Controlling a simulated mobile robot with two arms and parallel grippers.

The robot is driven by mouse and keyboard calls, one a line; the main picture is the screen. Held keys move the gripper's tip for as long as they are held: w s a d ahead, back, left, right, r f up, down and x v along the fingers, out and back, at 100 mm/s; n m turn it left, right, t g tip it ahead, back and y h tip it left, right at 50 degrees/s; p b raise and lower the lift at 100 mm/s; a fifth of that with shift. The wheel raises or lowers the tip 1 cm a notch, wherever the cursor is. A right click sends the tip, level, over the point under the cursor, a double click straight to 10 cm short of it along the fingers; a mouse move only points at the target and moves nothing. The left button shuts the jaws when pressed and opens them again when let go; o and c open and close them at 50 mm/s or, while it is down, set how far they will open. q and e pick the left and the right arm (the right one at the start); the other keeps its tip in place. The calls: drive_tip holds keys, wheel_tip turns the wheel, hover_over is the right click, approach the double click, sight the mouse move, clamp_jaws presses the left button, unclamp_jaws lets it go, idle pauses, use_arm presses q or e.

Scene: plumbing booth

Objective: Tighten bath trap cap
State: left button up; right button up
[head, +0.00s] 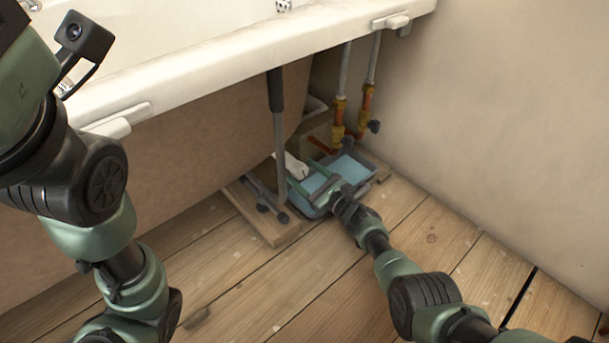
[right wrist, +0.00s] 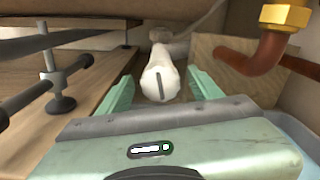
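The white bath trap cap (right wrist: 160,84) has a dark slot across its face, which stands nearly upright in the right wrist view. The white trap (head: 293,167) shows in the head view low under the bath. My right gripper (head: 305,186) reaches in over the blue tray in front of it. In the right wrist view its two green fingers (right wrist: 162,93) are apart, one on each side of the cap, with visible gaps. Whether the cap lies fully between the fingertips or just beyond them I cannot tell. My left arm fills the left of the head view; its gripper is not seen.
A blue tray (head: 366,161) with water lies on the floor below the gripper. A bath leg (head: 279,150) with a wooden board (head: 263,228) stands close left. Copper pipes with brass valves (head: 338,120) rise behind. The bath rim (head: 215,60) overhangs. Floorboards in front are clear.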

drive_tip(key=c, duration=1.3)
drive_tip(key=shift+o, duration=0.2)
drive_tip(key=m, duration=0.4)
drive_tip(key=o, duration=1.4)
drive_tip(key=shift+d, duration=0.1)
drive_tip(key=shift+s+d+r+p, duration=0.1)
drive_tip(key=shift+s+d+p, duration=0.15)
drive_tip(key=shift+s+p, duration=0.25)
drive_tip(key=p+v, duration=0.4)
drive_tip(key=v, duration=0.2)
drive_tip(key=shift+d+p, duration=0.1)
drive_tip(key=shift+p, duration=0.2)
drive_tip(key=shift+s+d, duration=0.15)
drive_tip(key=shift+s, duration=0.1)
